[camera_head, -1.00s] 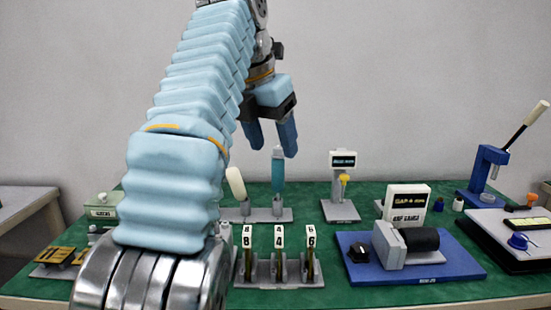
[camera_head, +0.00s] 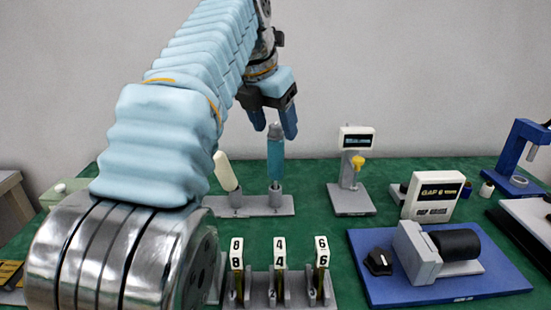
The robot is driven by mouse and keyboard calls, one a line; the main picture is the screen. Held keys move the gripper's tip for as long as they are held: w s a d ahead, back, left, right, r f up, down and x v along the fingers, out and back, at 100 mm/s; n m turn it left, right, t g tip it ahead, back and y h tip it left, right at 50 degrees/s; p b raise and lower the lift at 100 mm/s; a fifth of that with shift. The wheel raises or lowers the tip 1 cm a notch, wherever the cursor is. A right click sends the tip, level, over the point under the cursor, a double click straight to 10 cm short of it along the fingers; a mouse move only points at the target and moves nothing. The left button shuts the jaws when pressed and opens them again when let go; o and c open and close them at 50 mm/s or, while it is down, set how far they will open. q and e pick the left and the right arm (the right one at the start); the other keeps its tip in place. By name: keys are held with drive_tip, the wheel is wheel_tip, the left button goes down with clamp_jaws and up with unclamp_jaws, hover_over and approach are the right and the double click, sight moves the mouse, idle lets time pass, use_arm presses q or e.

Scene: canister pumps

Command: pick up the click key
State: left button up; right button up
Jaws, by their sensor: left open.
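No label marks the click key; it may be the upright tool with the teal handle (camera_head: 276,158) and grey top, standing in a grey two-post stand (camera_head: 285,206). A tool with a cream handle (camera_head: 225,171) leans in the same stand, to its left. My left gripper (camera_head: 273,126) is open and empty, pointing down over the stand. The teal tool's grey top shows between its fingertips; whether they are level in depth I cannot tell. My right gripper is out of view.
Numbered tags (camera_head: 279,252) stand in a rack in front. A small display stand (camera_head: 351,187) is right of the tools. A blue board (camera_head: 497,281) carries a grey-and-black device (camera_head: 447,247). A white display block (camera_head: 432,196) stands behind it. Green table is bare between them.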

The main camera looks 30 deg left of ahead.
sight(276, 137)
use_arm(q)
drive_tip(key=shift+a+x, duration=0.15)
drive_tip(key=shift+x, duration=1.45)
drive_tip(key=shift+a+x, duration=0.15)
drive_tip(key=shift+x, duration=1.45)
clamp_jaws()
drive_tip(key=shift+r, duration=0.15)
